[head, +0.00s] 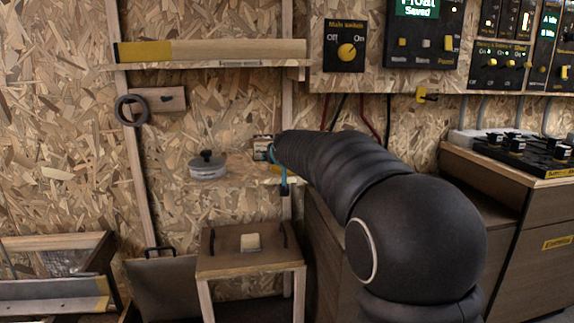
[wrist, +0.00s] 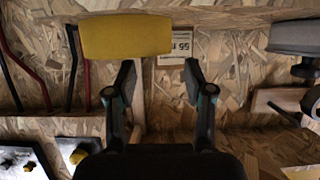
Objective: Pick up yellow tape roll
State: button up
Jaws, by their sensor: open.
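The yellow tape roll (wrist: 125,36) shows in the wrist view as a wide yellow band at the top, ahead of my fingertips and mostly to the left of the gap between them. My gripper (wrist: 157,78) is open, with its two dark fingers apart and nothing between them.
A small brown table (head: 222,270) is below. A black ring (head: 131,109) hangs on the wall. Cabinets (head: 498,180) with panels stand at right. Cables (wrist: 72,65) hang at left in the wrist view.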

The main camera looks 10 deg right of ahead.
jog(key=x, duration=0.5)
jog(key=shift+s+f, duration=0.1)
jog(key=shift+f, duration=0.15)
grip_shut()
